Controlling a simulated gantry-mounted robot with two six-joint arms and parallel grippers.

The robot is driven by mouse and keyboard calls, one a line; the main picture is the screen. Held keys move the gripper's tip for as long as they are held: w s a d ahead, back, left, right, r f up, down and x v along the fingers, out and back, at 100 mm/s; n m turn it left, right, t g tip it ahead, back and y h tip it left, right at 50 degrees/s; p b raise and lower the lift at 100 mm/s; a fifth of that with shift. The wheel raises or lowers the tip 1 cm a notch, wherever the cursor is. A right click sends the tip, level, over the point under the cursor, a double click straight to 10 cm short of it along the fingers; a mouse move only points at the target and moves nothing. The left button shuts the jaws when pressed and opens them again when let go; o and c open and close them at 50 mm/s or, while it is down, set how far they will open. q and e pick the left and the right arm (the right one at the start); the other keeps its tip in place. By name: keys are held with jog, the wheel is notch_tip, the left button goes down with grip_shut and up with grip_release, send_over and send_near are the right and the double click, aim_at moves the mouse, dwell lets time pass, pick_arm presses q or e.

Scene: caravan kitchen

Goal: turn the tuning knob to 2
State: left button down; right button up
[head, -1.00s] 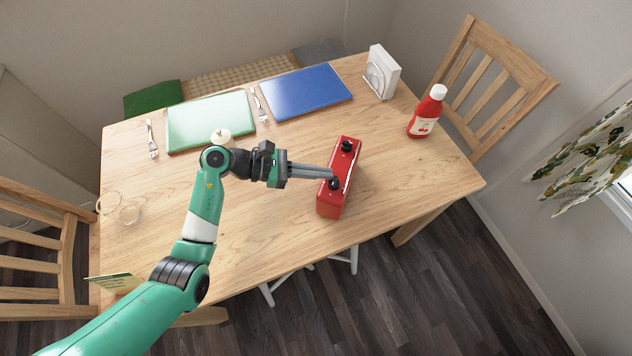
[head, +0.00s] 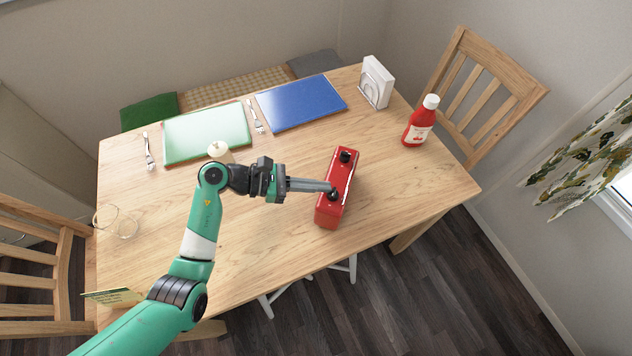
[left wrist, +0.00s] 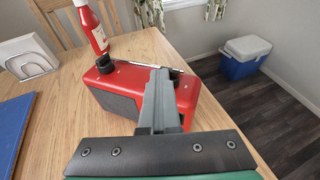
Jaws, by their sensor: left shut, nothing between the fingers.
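A red radio-like box (head: 345,180) with a dark front stands on the table, with two black knobs on its top. The far knob (head: 345,156) is clear of my arm. My left gripper (head: 332,187) reaches in from the left, its fingers shut and empty, with the tips at the near knob (head: 334,195). In the left wrist view the fingers (left wrist: 160,95) cover part of the red box (left wrist: 125,80) and hide the near knob; the other knob (left wrist: 104,64) shows. Knob markings are too small to read. My right gripper is out of view.
The wooden table (head: 270,225) is bare around the box. A ketchup bottle (head: 420,122) and a napkin holder (head: 376,82) stand behind it to the right.

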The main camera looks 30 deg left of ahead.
pick_arm(q)
jog(key=shift+s+d, duration=0.2)
jog(key=shift+s, duration=0.05)
jog(key=shift+a, duration=0.2)
jog(key=s+a+r+b, duration=0.1)
jog(key=a, duration=0.5)
jog(key=s+a+r+b, duration=0.1)
jog(key=s+a+r, duration=0.1)
jog(key=a, duration=0.5)
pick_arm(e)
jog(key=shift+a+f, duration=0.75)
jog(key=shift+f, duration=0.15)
pick_arm(q)
jog(key=shift+d, duration=0.1)
